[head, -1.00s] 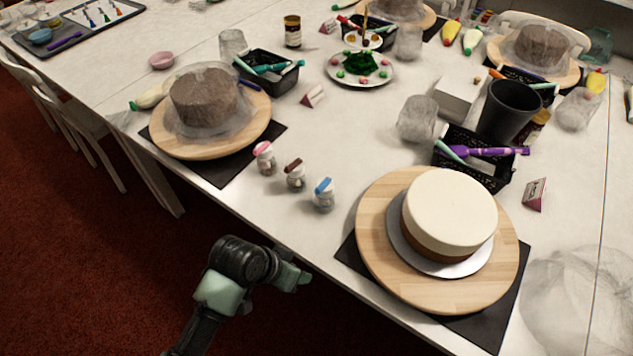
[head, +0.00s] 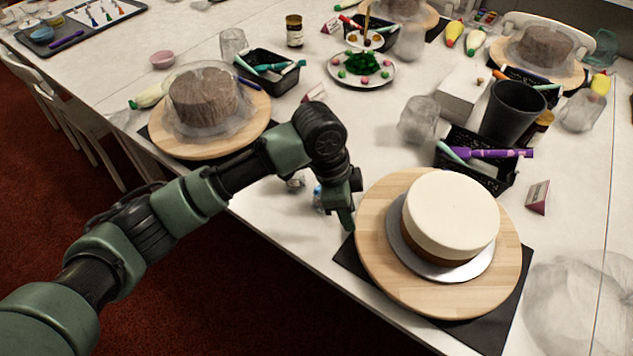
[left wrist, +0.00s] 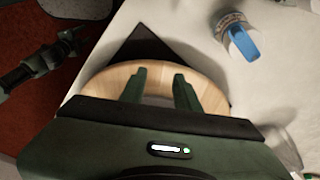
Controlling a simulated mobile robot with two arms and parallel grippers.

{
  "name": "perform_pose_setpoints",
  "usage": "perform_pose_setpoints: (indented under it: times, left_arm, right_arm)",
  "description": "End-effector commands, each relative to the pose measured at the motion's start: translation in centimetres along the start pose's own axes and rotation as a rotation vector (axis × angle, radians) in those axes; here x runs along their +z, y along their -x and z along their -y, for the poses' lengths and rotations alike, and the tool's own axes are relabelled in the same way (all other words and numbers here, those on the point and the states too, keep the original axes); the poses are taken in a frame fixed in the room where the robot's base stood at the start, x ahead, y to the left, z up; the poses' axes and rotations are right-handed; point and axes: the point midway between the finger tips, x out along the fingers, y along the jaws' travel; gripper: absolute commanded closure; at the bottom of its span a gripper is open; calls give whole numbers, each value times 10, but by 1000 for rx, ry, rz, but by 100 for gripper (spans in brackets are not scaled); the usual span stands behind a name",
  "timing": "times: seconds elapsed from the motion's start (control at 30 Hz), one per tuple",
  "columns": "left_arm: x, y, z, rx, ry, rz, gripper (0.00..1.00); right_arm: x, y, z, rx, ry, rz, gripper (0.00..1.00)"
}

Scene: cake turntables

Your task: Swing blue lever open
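The blue lever (head: 317,196) belongs to a small clear jar near the table's front edge. In the head view my left gripper (head: 347,222) mostly hides it. In the left wrist view the blue lever (left wrist: 244,44) lies along the top and side of the jar (left wrist: 228,24), at upper right, apart from the fingers. My left gripper is open and empty, its fingers (left wrist: 160,76) pointing down near the left rim of the wooden turntable. Part of my right arm, seemingly with its gripper (left wrist: 70,42), shows at left in the wrist view, too small to read.
The wooden turntable (head: 378,255) with a white-topped cake (head: 450,210) stands just right of my left gripper. Another covered cake (head: 200,98) stands at left. A black caddy (head: 480,170) stands behind the turntable.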

Motion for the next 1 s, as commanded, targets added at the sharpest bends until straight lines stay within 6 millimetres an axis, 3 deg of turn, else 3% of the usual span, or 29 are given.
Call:
perform_pose_setpoints:
  times: [0.03, 0.2, 0.4, 0.53, 1.0]
  left_arm:
    - [7, 17, 18, -10, -36, 62, 68]
    - [30, 63, 52, -1, -92, 207, 68]
    - [44, 92, 70, 3, -98, 274, 68]
    - [48, 86, 71, 5, -98, 279, 68]
    - [64, 24, 71, 3, -99, 276, 68]
  right_arm:
    - [0, -1, 0, 1, 0, 0, 57]
    - [0, -2, -1, 1, 0, -1, 57]
    - [-1, -2, -1, 1, 0, -1, 57]
    - [-1, 0, -1, 1, 0, -1, 57]
    - [-3, 7, 0, 0, -1, -3, 57]
